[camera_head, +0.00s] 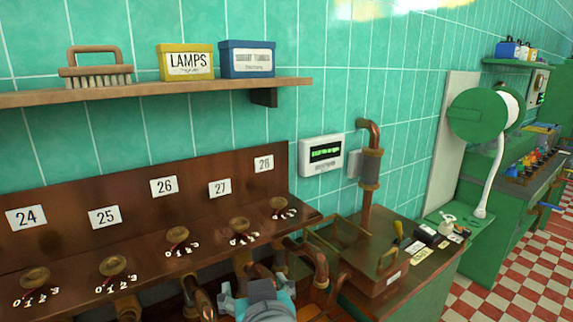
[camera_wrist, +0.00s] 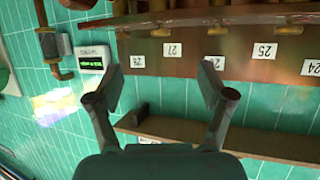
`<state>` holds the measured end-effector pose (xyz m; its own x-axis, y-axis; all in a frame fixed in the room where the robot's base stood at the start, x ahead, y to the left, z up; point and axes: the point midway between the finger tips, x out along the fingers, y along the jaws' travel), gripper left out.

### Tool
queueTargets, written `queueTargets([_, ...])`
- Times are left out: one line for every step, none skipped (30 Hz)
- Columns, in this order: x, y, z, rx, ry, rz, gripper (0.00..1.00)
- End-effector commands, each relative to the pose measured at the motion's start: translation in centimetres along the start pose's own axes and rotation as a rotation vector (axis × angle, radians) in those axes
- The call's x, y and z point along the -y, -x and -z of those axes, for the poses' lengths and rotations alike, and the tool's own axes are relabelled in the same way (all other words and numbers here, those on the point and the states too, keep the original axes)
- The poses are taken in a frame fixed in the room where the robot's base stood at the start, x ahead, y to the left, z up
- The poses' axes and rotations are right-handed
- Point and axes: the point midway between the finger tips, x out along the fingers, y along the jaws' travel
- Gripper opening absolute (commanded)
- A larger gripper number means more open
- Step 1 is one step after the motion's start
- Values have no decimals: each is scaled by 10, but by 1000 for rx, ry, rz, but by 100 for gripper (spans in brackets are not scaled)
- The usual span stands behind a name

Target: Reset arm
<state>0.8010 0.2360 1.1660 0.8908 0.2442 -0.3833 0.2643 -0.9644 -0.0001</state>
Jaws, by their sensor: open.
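My gripper (camera_wrist: 160,88) shows in the wrist view with its two fingers spread wide apart and nothing between them. That view is upside down, with the copper panel and the tiled wall beyond the fingers. In the head view, a teal and grey part of my arm (camera_head: 262,300) shows at the bottom edge, in front of the copper pipes; the fingertips cannot be made out there. The copper panel (camera_head: 130,180) carries several knobs and number plates from 24 to 28.
A wooden shelf (camera_head: 200,88) holds a brush (camera_head: 97,68), a yellow LAMPS box (camera_head: 186,62) and a blue box (camera_head: 247,59). A wall display (camera_head: 321,154) and copper pipe (camera_head: 371,165) stand right of the panel. A copper tray (camera_head: 375,268) sits below. Checkered floor (camera_head: 510,270) lies at right.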

Motion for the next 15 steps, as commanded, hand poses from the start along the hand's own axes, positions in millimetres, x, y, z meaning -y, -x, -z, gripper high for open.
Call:
queueTargets([-1, -1, -2, 1, 1, -2, 80])
queueTargets([-2, -2, -5, 1, 2, -3, 80])
queueTargets([-3, -3, -8, 2, 4, -5, 80])
queueTargets([-4, -4, -9, 1, 5, -6, 80])
queueTargets([-5, -5, -11, 0, 6, -7, 80])
queueTargets([-6, -6, -13, -1, 8, -8, 80])
queueTargets([-7, -6, -16, -1, 9, -9, 80])
queueTargets([-8, -7, -18, -1, 10, -10, 80])
queueTargets([-10, -9, -21, -3, 12, -12, 80])
queueTargets([-11, -10, -24, -4, 13, -13, 80])
queueTargets([-12, -10, -26, -3, 15, -14, 80])
queueTargets([-14, -12, -31, -4, 17, -16, 80])
queueTargets([-16, -13, -34, -6, 19, -17, 80])
queueTargets([-17, -14, -38, -5, 21, -19, 80])
queueTargets([-20, -16, -42, -7, 23, -21, 80])
